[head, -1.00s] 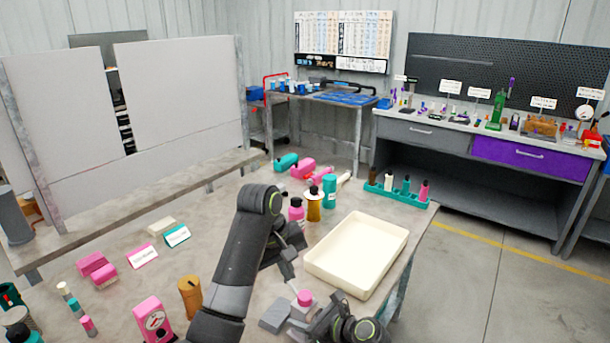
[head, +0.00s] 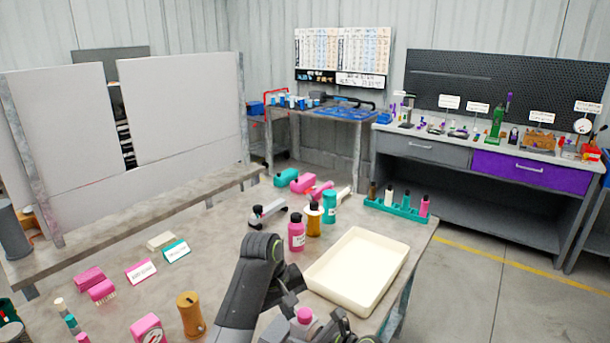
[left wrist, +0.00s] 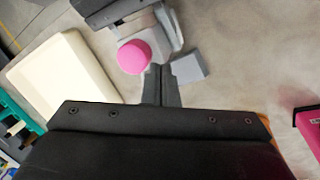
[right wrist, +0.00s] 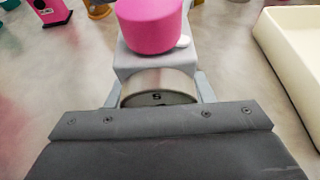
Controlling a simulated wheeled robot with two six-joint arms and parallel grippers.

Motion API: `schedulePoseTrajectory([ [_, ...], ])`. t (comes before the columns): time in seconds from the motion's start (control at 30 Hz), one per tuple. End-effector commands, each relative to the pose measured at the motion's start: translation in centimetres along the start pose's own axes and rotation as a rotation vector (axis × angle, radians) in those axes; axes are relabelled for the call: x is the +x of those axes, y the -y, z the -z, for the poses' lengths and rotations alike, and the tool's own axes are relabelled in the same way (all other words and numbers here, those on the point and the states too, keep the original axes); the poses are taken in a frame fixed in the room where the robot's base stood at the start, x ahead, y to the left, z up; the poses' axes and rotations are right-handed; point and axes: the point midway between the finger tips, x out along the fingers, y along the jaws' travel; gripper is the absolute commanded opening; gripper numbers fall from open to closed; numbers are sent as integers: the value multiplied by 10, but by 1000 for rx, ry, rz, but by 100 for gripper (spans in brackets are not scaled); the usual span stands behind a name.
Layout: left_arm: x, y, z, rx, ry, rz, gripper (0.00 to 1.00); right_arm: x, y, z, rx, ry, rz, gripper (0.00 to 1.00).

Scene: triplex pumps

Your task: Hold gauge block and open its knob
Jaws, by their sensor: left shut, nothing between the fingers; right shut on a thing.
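The gauge block is a grey body (right wrist: 155,64) with a round pink knob (right wrist: 150,25) on top and a metal cylinder (right wrist: 158,88) on the side towards my right wrist. My right gripper (right wrist: 158,95) is shut on it, one finger on either side of the metal cylinder. In the head view the pink knob (head: 304,315) shows at the bottom, between my two arms. My left gripper (left wrist: 160,72) is shut and empty, its fingertips close beside the knob (left wrist: 134,57) in the left wrist view. I cannot tell whether they touch it.
A cream tray (head: 393,283) lies right of the grippers. Behind are pink (head: 296,234), brown (head: 314,218) and teal (head: 329,207) bottles. A pink gauge (head: 148,329) and brown cylinder (head: 190,314) stand left.

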Motion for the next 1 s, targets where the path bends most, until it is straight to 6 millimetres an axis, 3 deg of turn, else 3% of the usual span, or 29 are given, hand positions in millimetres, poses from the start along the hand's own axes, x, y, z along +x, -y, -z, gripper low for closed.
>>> schedulePoseTrajectory([
  [1.0,2,-7,-3,1,1,-2,0,0,0,0,-1,0,-1,10],
])
